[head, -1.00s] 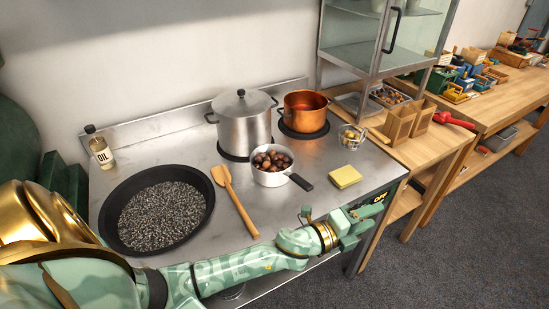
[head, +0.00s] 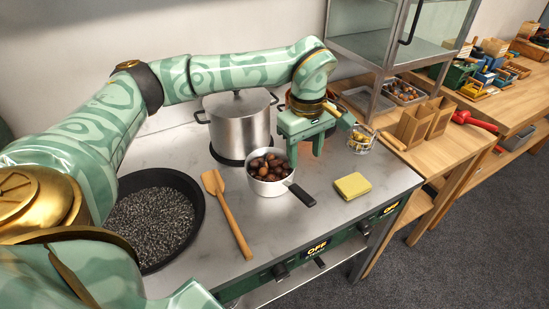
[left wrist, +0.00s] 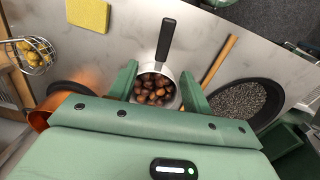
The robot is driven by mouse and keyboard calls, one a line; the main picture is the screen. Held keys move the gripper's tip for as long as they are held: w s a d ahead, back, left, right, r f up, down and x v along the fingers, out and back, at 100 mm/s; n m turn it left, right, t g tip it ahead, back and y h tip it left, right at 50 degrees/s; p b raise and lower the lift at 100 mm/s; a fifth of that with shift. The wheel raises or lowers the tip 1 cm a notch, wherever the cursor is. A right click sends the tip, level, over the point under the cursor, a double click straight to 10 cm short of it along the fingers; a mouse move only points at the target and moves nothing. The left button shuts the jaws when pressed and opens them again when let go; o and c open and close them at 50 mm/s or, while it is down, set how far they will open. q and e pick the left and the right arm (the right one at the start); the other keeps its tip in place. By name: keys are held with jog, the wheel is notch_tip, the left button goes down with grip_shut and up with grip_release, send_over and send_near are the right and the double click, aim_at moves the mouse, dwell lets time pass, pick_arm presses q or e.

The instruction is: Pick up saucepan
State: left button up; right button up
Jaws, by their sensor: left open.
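The saucepan (head: 268,188) is small and pale metal with a black handle (head: 301,195), and it is full of brown chestnuts (head: 267,165). It stands on the steel worktop, its handle pointing to the front right. My left gripper (head: 305,155) is open and empty, pointing down just right of and behind the saucepan. In the left wrist view, the saucepan (left wrist: 171,106) appears between the spread fingers of the gripper (left wrist: 159,72), with its handle (left wrist: 166,40) pointing away. I see no clear contact. My right gripper is not in view.
A large lidded pot (head: 238,127) stands behind the saucepan; a copper pot (left wrist: 40,118) is mostly hidden by my arm in the head view. A wooden spatula (head: 228,215), black pan (head: 189,178), yellow sponge (head: 352,186) and wire basket (head: 361,138) are nearby.

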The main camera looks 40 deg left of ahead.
aim_at(295, 187)
pick_arm(q)
jog(key=f, duration=0.3)
jog(key=a+f+b, duration=0.1)
jog(key=f, duration=0.2)
jog(key=f+b, duration=0.1)
jog(key=f, duration=0.2)
jog(key=shift+a+f, duration=0.15)
jog(key=shift+f, duration=0.1)
jog(key=f, duration=0.2)
jog(key=f+b, duration=0.1)
jog(key=f, duration=0.1)
jog(key=f+b, duration=0.1)
jog(key=f, duration=0.1)
jog(key=shift+a+f, duration=0.15)
jog(key=shift+a, duration=0.1)
grip_shut()
